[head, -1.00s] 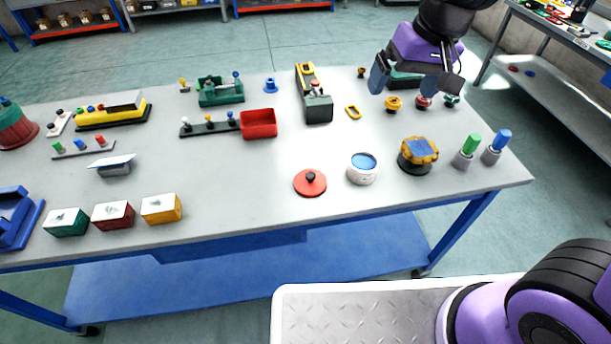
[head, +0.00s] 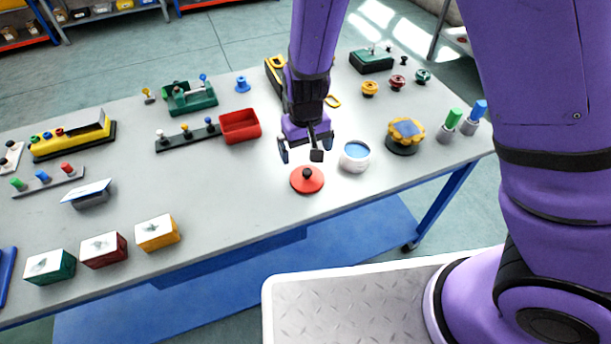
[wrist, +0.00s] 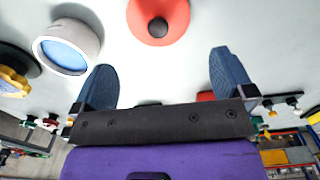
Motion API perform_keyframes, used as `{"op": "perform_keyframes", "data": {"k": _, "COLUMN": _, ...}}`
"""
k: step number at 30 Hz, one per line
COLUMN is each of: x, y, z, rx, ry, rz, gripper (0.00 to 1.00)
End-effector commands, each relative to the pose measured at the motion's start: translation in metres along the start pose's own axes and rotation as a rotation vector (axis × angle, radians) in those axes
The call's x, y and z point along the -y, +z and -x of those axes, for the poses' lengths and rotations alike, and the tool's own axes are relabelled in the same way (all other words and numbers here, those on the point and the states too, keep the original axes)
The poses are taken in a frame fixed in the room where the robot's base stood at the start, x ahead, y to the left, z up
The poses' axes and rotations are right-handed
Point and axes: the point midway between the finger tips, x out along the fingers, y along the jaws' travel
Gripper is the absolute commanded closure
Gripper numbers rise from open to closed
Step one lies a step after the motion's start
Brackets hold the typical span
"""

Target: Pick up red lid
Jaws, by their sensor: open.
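The red lid (head: 307,181) is a flat red disc with a black knob, lying on the grey table near its front edge. It also shows in the wrist view (wrist: 150,30), at the top middle, beyond the fingertips. My gripper (head: 300,150) is open and empty, above the table and a little behind the lid in the head view. In the wrist view my two blue-grey fingers (wrist: 165,72) are spread wide, with the lid's knob lying between their lines. The gripper does not appear to touch the lid.
A white round pot (head: 354,157) with a blue inside stands just right of the lid. A yellow-rimmed round part (head: 405,134) is farther right. A red bin (head: 240,126) stands behind left. Yellow, red and green boxes (head: 156,233) line the front left. Table left of the lid is clear.

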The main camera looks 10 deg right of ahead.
Motion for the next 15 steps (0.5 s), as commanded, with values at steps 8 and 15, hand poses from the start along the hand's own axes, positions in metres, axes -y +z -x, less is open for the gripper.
{"op": "perform_keyframes", "data": {"k": 8, "x": -0.001, "y": 0.001, "z": -0.037, "rx": 0.003, "ry": 0.0, "rz": -0.002, "gripper": 0.0}}
{"op": "perform_keyframes", "data": {"k": 15, "x": -0.002, "y": 0.001, "z": -0.053, "rx": 0.004, "ry": 0.0, "rz": -0.002, "gripper": 0.0}}
